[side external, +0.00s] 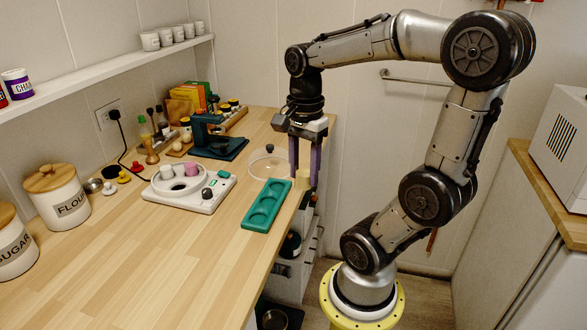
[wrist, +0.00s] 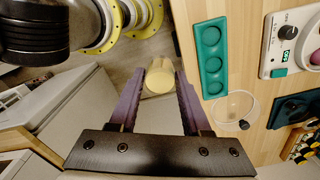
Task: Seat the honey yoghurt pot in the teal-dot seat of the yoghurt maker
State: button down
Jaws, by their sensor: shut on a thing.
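My gripper (side external: 304,184) points down at the counter's right edge, its purple fingers shut on a pale yellow pot (side external: 303,177), seemingly the honey yoghurt pot. In the wrist view the pot (wrist: 159,79) sits between the tips of my fingers, beyond the counter edge. The white yoghurt maker (side external: 212,203) stands on the counter to the left, with a dark knob and a green display. A white pot (side external: 166,172) and a pink pot (side external: 190,170) stand in its round well. I cannot make out a teal dot on any seat.
A teal tray (side external: 249,217) with round hollows, seemingly empty, lies between my gripper and the yoghurt maker. A clear lid (side external: 283,165) with a dark knob lies behind it. A dark teal machine (side external: 208,128) stands farther back. The front counter is clear.

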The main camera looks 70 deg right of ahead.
jog(key=w+d+r+n, duration=0.2)
jog(key=w+d+r, duration=0.15)
jog(key=w, duration=0.65)
jog(key=w+d+r+n, duration=0.1)
jog(key=w+d+r, duration=0.3)
jog(key=w, duration=0.5)
jog(key=w+f+n, duration=0.2)
jog(key=w, duration=0.9)
jog(key=shift+n, duration=0.4)
jog(key=shift+w+a+f, duration=0.6)
jog(key=shift+w+f, duration=0.4)
jog(key=shift+f, duration=1.4)
jog(key=shift+w+a+f, duration=0.65)
jog(key=shift+w+f, duration=0.3)
jog(key=shift+f, duration=1.5)
jog(key=shift+w+a+f, duration=0.6)
jog(key=shift+w+f, duration=0.4)
jog(key=shift+f, duration=1.4)
jog(key=shift+f, duration=0.85)
jog(key=shift+c, duration=0.4)
grip_release()
